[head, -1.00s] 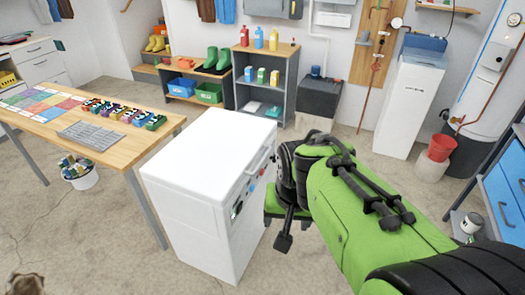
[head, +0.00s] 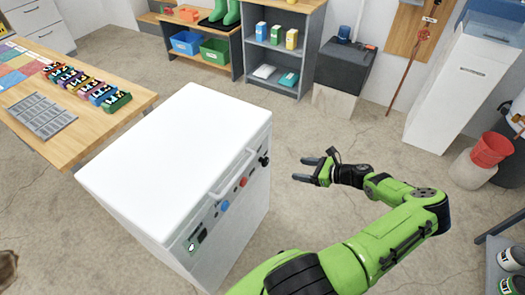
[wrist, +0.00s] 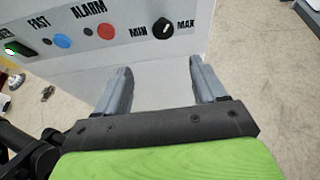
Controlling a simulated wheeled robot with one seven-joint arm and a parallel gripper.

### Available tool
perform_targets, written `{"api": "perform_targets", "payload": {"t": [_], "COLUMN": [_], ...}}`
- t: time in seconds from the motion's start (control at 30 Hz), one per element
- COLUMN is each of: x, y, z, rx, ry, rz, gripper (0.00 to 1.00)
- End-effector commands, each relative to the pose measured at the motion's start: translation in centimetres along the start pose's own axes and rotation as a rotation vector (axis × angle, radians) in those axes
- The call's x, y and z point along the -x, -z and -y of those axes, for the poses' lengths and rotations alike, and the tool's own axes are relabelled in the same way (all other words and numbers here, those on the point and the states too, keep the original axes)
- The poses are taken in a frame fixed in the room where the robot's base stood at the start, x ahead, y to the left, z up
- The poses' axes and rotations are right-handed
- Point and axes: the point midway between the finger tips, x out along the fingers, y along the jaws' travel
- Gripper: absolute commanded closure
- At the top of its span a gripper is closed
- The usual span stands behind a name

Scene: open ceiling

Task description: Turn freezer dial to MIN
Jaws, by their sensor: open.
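The white freezer (head: 175,150) stands in the middle of the head view, its control panel facing right. The black dial (head: 264,160) sits near the far end of the panel. In the wrist view the dial (wrist: 162,29) is between the printed words MIN on the left and MAX on the right. A small pale mark shows near its upper edge; its exact pointing is hard to tell. My gripper (head: 303,170) is open and empty, to the right of the dial and apart from it. In the wrist view my gripper's fingers (wrist: 161,70) are spread below the dial.
A red button (wrist: 106,31), a blue button (wrist: 62,41) and a green lit switch (wrist: 17,47) share the panel. A handle (head: 232,175) juts out above it. A wooden table (head: 125,110) stands left.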

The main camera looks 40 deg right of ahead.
Motion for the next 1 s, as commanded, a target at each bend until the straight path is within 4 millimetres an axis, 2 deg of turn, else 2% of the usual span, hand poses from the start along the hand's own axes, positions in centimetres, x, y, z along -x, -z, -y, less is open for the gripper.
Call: {"api": "perform_targets", "payload": {"t": [0.07,0.17,0.7,0.83,1.0], "x": [0.2,-0.7,-13.5,-15.1,-15.5], "y": [0.5,0.6,0.5,0.4,0.2], "z": [0.4,0.4,0.5,0.7,0.7], "rx": [-0.031,-0.036,-0.031,-0.031,-0.031], "ry": [0.026,0.026,0.022,0.024,0.025], "rz": [0.022,0.025,0.022,0.020,0.021], "gripper": [0.30,0.30,0.30,0.30,0.30]}}
